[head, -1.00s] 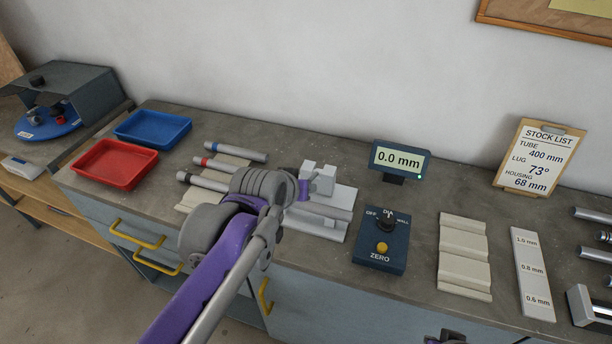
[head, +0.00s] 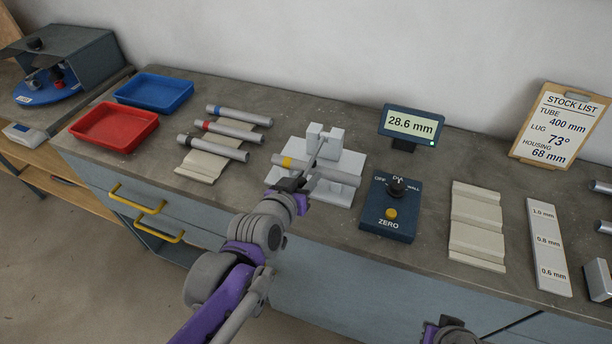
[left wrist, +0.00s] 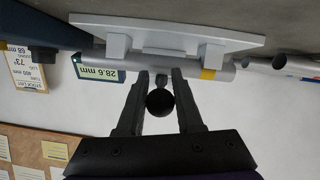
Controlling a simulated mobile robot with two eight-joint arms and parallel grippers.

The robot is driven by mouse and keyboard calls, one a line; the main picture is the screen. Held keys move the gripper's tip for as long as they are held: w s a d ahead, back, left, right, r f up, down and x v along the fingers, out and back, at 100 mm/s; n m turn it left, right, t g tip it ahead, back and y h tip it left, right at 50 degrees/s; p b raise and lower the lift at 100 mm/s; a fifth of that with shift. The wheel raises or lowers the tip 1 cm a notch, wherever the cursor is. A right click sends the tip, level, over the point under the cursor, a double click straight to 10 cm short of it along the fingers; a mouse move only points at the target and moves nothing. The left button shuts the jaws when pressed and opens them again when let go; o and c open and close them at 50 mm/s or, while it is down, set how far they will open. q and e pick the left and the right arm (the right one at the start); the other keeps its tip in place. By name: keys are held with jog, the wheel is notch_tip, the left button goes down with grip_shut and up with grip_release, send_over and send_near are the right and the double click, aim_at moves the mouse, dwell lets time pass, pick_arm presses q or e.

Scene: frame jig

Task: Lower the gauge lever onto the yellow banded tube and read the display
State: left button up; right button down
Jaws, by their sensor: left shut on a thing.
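The yellow banded tube (head: 337,176) lies across the light grey gauge stand (head: 351,159), its yellow band near the left end. The thin gauge lever (head: 314,157) reaches down across the tube toward me and appears to touch it. My left gripper (head: 294,182) is shut on the lever's black ball knob (left wrist: 160,102), just in front of the tube. In the left wrist view the tube (left wrist: 150,68) lies beyond the fingers. The display (head: 412,125) reads 28.6 mm. Only a part of my right gripper (head: 447,334) shows at the bottom edge.
Tubes with blue, red and black bands lie on a grooved rack (head: 205,164) at left, near red (head: 115,142) and blue trays (head: 154,103). A dial box (head: 388,222) with a yellow ZERO button stands right of the gauge. A stock list clipboard (head: 561,125) stands farther right.

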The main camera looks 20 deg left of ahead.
pick_arm(q)
jog(key=shift+f, duration=0.15)
dwell(0.3)
jog(key=o, duration=0.6)
jog(key=shift+o, duration=1)
jog(key=shift+w+a, duration=0.1)
jog(key=shift+a, duration=0.05)
jog(key=d+p+v, duration=0.1)
jog(key=p+v, duration=0.2)
jog(key=v, duration=0.7)
jog(key=shift+s+a, duration=0.35)
jog(key=shift+a, duration=0.15)
